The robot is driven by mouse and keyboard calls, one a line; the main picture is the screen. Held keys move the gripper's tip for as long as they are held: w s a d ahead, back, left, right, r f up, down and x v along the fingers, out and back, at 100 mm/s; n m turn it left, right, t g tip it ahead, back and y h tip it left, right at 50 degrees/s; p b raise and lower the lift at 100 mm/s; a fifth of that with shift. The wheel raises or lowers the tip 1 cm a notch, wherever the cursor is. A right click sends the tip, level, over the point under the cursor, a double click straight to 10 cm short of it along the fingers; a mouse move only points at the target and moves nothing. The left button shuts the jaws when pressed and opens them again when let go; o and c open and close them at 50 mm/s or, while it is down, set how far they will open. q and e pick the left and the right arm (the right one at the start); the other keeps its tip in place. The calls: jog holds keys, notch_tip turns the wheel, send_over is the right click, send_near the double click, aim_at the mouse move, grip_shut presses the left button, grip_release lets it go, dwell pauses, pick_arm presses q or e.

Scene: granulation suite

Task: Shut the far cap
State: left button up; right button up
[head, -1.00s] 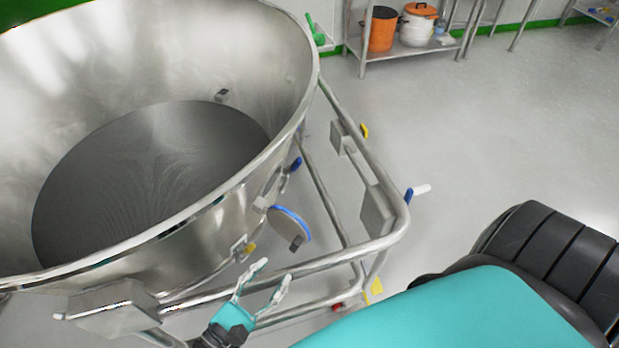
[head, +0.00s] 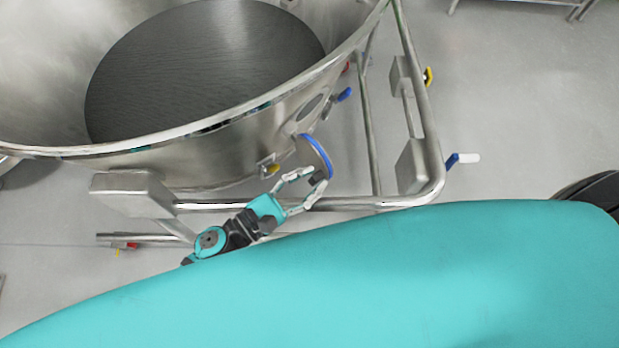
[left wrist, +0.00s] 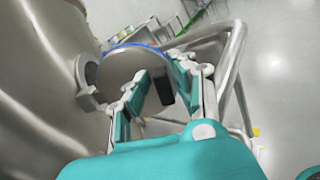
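A round cap (head: 317,152) with a blue rim stands swung open at the side of the steel bowl (head: 215,140), beside its round port (head: 310,107). In the left wrist view the cap (left wrist: 130,62) shows its grey face, with a dark handle block (left wrist: 162,92) on it. The port ring (left wrist: 86,82) is left of it. My left gripper (head: 311,182) is at the cap's lower edge. Its fingers are apart, one either side of the handle block; contact cannot be made out. My right gripper is not in view.
A tubular steel frame (head: 432,150) runs around the bowl's right side, with a blue-and-white lever (head: 462,160) sticking out. A blue handle (head: 344,95) and a yellow fitting (head: 272,169) sit near the port.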

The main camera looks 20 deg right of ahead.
pick_arm(q)
grip_shut()
jog(key=shift+d+f, duration=0.15)
jog(key=shift+d, duration=0.65)
jog(key=shift+o, duration=2)
grip_release()
jog(key=shift+a, duration=0.15)
jog(key=v, duration=1.1)
jog(key=shift+s+a, duration=0.2)
jog(key=shift+a, duration=0.15)
